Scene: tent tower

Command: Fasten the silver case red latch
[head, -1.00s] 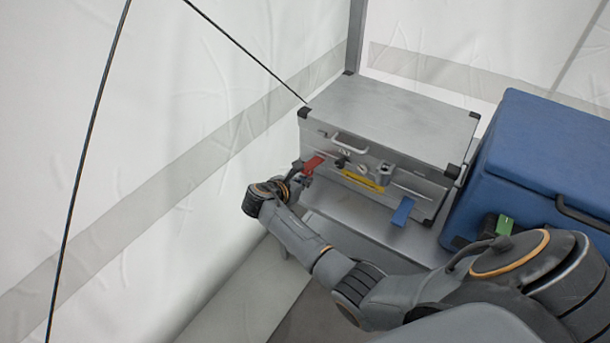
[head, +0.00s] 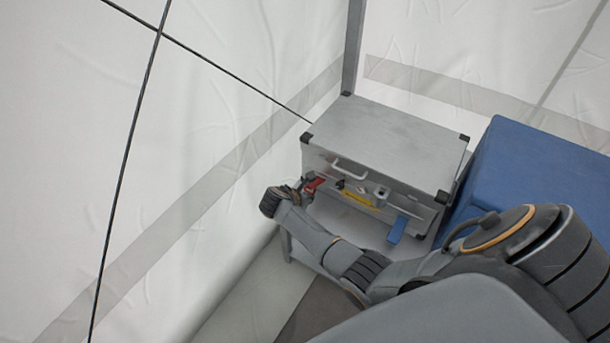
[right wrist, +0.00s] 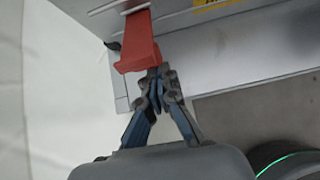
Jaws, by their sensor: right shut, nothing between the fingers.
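The silver case (head: 385,140) stands on a grey shelf with its lid down. Its red latch (head: 314,184) is on the left of the front face, partly hidden by my right gripper (head: 303,189). In the right wrist view the red latch (right wrist: 140,42) hangs from the case front, its lower end tilted outward. My right gripper (right wrist: 157,74) is shut and empty, its fingertips at or just below the latch's lower edge; whether they touch it I cannot tell. A blue latch (head: 397,229) sticks out and down from the right of the case front. My left gripper is not in view.
A blue cooler box (head: 535,185) stands close to the right of the case. The white tent wall (head: 120,180) is close on the left. A yellow label (head: 360,201) and a carry handle (head: 349,169) are on the case front.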

